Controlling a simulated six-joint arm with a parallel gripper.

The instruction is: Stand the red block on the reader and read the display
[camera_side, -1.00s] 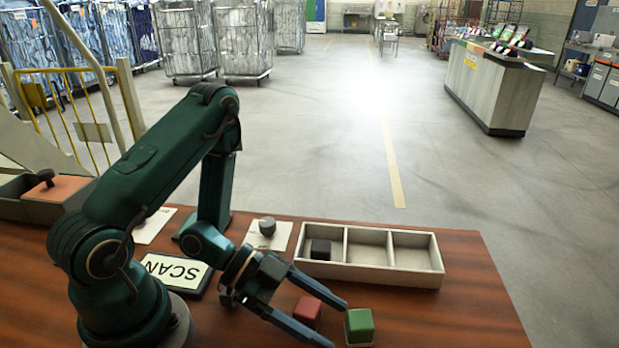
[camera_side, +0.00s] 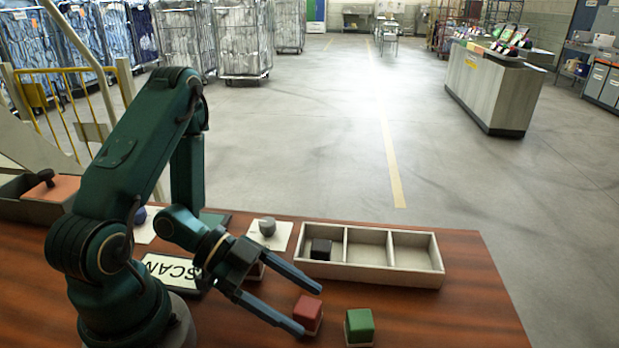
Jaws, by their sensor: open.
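The red block (camera_side: 308,314) stands on the wooden table, just left of the green block (camera_side: 359,326). My gripper (camera_side: 311,311) is open, its two long fingers pointing down and right. The fingertips reach to either side of the red block in this view; I cannot tell whether they touch it or how high they are. I cannot clearly make out the reader; something behind my gripper is mostly hidden.
A pale tray (camera_side: 437,256) with three compartments lies behind the blocks, a black block (camera_side: 321,249) in its left one. A grey knob (camera_side: 267,227) on a white plate is left of it. The table (camera_side: 460,318) is clear at the right.

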